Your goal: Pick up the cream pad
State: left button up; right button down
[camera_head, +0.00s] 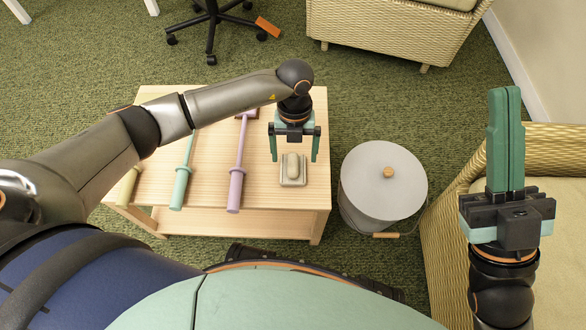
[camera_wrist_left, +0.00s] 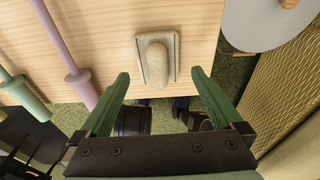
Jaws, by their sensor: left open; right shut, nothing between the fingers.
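The cream pad (camera_head: 293,170) is a small flat block with a rounded grip on top, lying near the right front edge of the light wooden table (camera_head: 265,194). The pad also shows in the left wrist view (camera_wrist_left: 157,60), ahead of the fingers and between their lines. My left gripper (camera_head: 294,158) is open and empty above the pad, its fingers pointing down; it also shows in the left wrist view (camera_wrist_left: 160,80). My right gripper (camera_head: 504,92) is shut and empty, pointing up at the right, away from the table.
Purple (camera_head: 238,170), teal (camera_head: 182,176) and yellowish (camera_head: 129,186) long-handled tools lie on the table left of the pad. A grey lidded bin (camera_head: 370,185) stands right of the table. A wicker seat (camera_head: 450,225) is further right. An orange block (camera_head: 268,27) lies on the carpet.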

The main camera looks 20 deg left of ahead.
aim_at(293, 162)
pick_arm(q)
jog(key=f, duration=0.1)
jog(key=f+b, duration=0.1)
jog(key=f, duration=0.1)
jog(key=f+b, duration=0.1)
jog(key=shift+s+f, duration=0.35)
jog(key=shift+f, duration=0.05)
jog(key=shift+c, duration=0.2)
jog(key=shift+r, duration=0.1)
jog(key=c, duration=1.1)
jog(key=shift+c, duration=0.2)
jog(key=shift+r, duration=0.1)
